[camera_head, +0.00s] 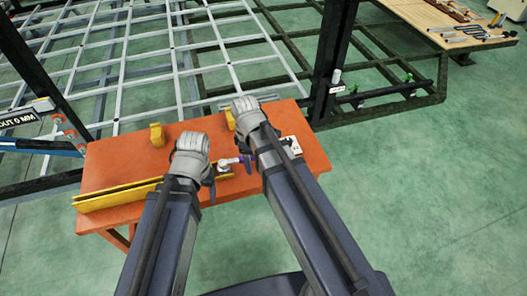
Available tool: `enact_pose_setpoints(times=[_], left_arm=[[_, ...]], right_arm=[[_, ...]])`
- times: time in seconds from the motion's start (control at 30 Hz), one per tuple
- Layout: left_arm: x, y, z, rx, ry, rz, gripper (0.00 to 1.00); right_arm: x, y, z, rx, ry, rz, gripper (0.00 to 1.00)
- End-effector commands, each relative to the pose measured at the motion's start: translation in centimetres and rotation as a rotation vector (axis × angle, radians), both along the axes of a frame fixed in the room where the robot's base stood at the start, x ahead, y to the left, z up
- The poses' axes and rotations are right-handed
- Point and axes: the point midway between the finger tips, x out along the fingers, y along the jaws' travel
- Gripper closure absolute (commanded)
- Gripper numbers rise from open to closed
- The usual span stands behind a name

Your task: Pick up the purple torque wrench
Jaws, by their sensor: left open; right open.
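The purple torque wrench (248,164) lies on the orange table between my two grippers. Only a short purple part with a pale, metallic end beside it shows; the rest is hidden behind my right arm. My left gripper (194,156) is above the table, left of the wrench. My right gripper (247,115) is further back, above the far part of the table, with its forearm passing over the wrench. Both grippers are open and seen from behind, so their fingers are mostly hidden. I see nothing held in either.
The orange table (125,160) carries a long yellow bar (115,197), a yellow block (157,135) and a small white item (292,146). A metal trailer frame (180,60) stands behind. A wooden bench (440,20) with tools is at the upper right. The green floor at right is clear.

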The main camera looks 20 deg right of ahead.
Motion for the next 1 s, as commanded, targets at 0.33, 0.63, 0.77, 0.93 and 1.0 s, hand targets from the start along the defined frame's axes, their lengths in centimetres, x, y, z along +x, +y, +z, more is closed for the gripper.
enact_pose_setpoints(times=[0.33,0.63,0.77,0.93,1.0], left_arm=[[0.0,0.0,1.3,0.0,0.0,0.0,0.32],[0.0,0.0,1.2,0.0,0.0,0.0,0.32],[0.0,0.0,0.4,0.0,0.0,0.0,0.32],[0.0,0.0,-1.2,0.0,0.0,0.0,0.32],[0.0,0.0,-1.5,0.0,0.0,0.0,0.32]], right_arm=[[5.6,-5.2,1.2,0.044,-0.003,0.48,0.32],[6.1,-6.0,1.2,0.048,-0.006,0.561,0.32],[6.0,-6.0,0.4,0.048,-0.006,0.56,0.32],[6.0,-6.0,-1.2,0.048,-0.006,0.559,0.32],[6.0,-6.0,-1.5,0.048,-0.006,0.559,0.32]])
